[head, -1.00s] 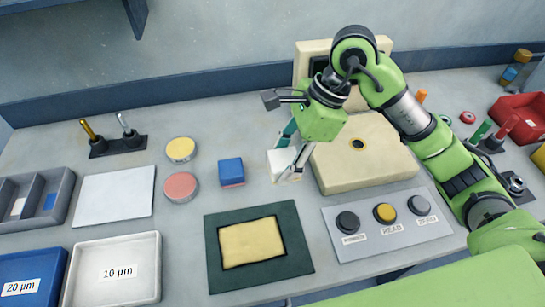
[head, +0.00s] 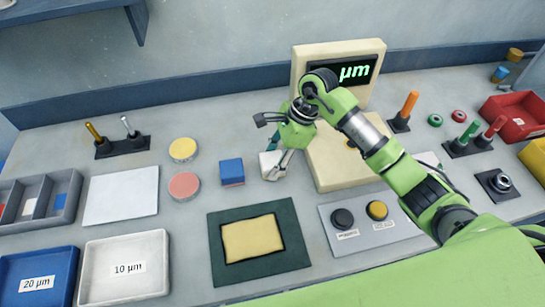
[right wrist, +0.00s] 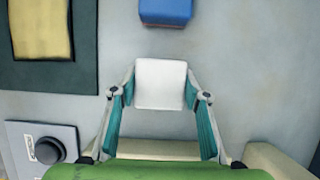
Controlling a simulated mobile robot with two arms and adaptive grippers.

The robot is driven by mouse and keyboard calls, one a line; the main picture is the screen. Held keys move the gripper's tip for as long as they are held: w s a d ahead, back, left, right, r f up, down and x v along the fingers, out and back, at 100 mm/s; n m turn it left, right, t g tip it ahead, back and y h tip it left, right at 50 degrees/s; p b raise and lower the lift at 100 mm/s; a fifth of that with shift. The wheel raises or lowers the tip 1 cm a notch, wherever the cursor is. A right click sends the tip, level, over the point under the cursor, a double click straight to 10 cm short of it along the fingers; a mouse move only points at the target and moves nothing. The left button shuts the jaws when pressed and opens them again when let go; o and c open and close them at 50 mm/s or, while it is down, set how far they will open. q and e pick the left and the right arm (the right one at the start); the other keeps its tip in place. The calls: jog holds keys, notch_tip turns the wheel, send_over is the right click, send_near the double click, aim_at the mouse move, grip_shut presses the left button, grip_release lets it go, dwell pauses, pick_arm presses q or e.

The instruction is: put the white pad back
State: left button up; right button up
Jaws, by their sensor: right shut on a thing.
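The white pad (head: 268,163) is a small white block, held between the fingertips of my right gripper (head: 274,170). In the right wrist view the white pad (right wrist: 161,83) sits between both fingers of my right gripper (right wrist: 160,92), which is shut on it. It is just right of a blue block (head: 232,169) with a reddish lower side; I cannot tell its height above the bench. A grey divided tray (head: 72,220) at the far left has red, white and blue patches in its compartments. My left gripper is not in view.
Yellow (head: 183,147) and pink (head: 184,182) discs stand left of the blue block. A dark green frame (head: 222,265) and button panel (head: 361,240) are in front. A cream machine (head: 325,165) stands right of the pad.

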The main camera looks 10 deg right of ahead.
jog(key=shift+f, duration=0.2)
jog(key=o, duration=1)
jog(key=shift+o, duration=0.2)
jog(key=shift+r, duration=0.15)
jog(key=shift+r, duration=0.2)
jog(key=b+v, duration=0.3)
jog(key=v, duration=0.8)
jog(key=shift+d+r+b, duration=0.15)
jog(key=shift+r+b, duration=0.2)
